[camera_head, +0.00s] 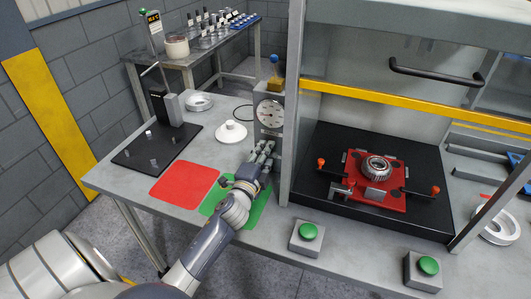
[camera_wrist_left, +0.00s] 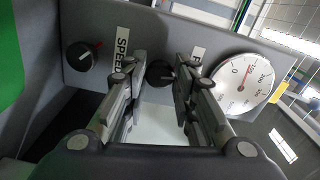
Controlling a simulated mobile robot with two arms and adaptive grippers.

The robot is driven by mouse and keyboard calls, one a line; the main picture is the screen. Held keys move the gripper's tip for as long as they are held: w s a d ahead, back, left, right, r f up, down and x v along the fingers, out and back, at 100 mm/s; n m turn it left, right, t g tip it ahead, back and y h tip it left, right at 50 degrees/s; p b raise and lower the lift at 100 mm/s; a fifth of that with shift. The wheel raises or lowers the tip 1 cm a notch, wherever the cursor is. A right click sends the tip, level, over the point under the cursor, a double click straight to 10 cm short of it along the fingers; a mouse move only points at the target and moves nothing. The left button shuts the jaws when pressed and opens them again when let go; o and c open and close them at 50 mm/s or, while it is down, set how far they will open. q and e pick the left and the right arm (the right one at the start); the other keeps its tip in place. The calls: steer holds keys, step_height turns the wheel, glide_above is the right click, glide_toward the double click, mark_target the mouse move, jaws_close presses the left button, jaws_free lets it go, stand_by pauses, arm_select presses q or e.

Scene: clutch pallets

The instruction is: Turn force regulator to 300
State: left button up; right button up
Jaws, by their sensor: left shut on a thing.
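A grey control panel (camera_wrist_left: 215,40) carries a black force regulator knob (camera_wrist_left: 160,73) by a label starting with F. The knob is partly hidden by the fingers of my left gripper (camera_wrist_left: 158,82), which are shut on it. In the head view this gripper (camera_head: 265,148) reaches the panel below the round white gauge (camera_head: 270,114). The gauge shows larger in the left wrist view (camera_wrist_left: 245,86), with marks from 0 through 300. Its red needle seems to point near 100. A second black knob (camera_wrist_left: 82,55) with a red mark sits beside the SPEED label.
A press bay with a red fixture (camera_head: 390,190) stands right of the panel. Two green buttons (camera_head: 309,231) (camera_head: 429,265) stand in front. Red (camera_head: 185,183) and green (camera_head: 252,212) mats and a white round part (camera_head: 231,131) lie on the table (camera_head: 125,188).

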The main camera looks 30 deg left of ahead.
arm_select(q)
steer(key=shift+m, duration=0.9)
steer(key=o, duration=1)
steer(key=shift+o, duration=0.2)
steer(key=v, duration=1.2)
